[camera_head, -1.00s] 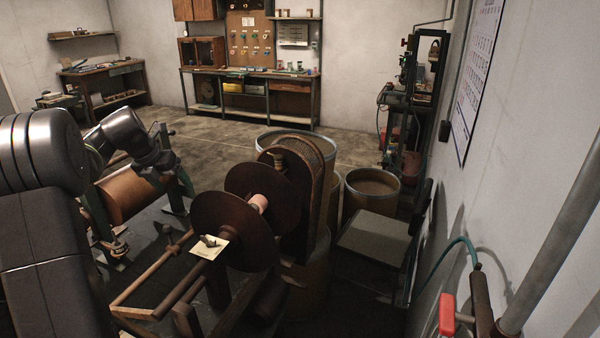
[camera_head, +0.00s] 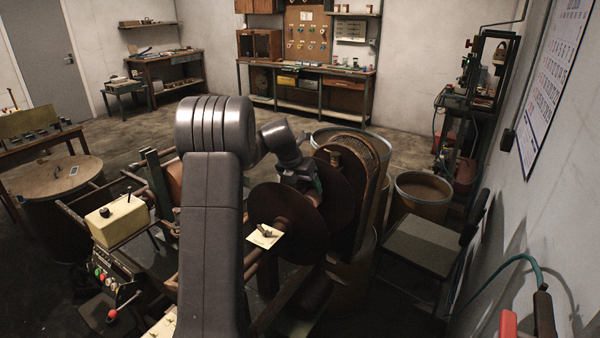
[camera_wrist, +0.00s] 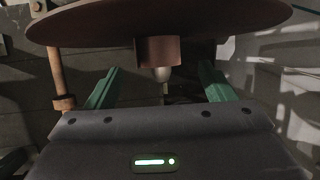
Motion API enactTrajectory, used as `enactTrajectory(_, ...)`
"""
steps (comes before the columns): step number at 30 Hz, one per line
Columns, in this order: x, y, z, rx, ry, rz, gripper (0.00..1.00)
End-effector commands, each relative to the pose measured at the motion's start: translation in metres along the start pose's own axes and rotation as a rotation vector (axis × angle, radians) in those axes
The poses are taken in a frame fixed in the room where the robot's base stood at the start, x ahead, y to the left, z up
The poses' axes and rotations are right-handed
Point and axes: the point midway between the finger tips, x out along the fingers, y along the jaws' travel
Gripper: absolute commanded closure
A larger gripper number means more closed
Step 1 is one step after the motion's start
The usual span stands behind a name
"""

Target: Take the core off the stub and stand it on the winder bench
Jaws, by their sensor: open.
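My gripper (camera_wrist: 160,70) is open, with its two green fingers spread. In the wrist view, a short brown cylinder (camera_wrist: 159,51), seemingly the core, sits against a large dark-brown disc (camera_wrist: 200,18). A metal tip (camera_wrist: 162,74), perhaps the stub, shows below it. The cylinder lies between the fingers' lines, with a gap on each side; no contact shows. In the head view, my gripper is beside the brown discs (camera_head: 285,222) of the winder, and my arm hides the core there. I cannot tell which surface is the winder bench.
A grey-topped stand (camera_head: 424,243) and a drum (camera_head: 422,190) are to the right. A cream box (camera_head: 118,220) and control panel stand at the left. Open floor lies behind the winder.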

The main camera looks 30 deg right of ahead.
Motion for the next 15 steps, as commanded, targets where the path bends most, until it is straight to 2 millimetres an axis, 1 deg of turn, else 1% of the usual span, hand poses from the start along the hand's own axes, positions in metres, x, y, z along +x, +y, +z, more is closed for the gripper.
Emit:
enactTrajectory(1,0.009,-0.001,0.0,0.0,0.003,-0.002,0.24)
enactTrajectory(3,0.022,0.0,0.0,-0.001,0.002,-0.002,0.24)
enactTrajectory(6,0.037,-0.001,0.0,-0.001,0.001,-0.002,0.24)
enactTrajectory(10,0.05,0.0,0.0,-0.001,0.0,-0.001,0.24)
enactTrajectory(15,0.057,0.0,0.0,-0.001,-0.001,0.0,0.24)
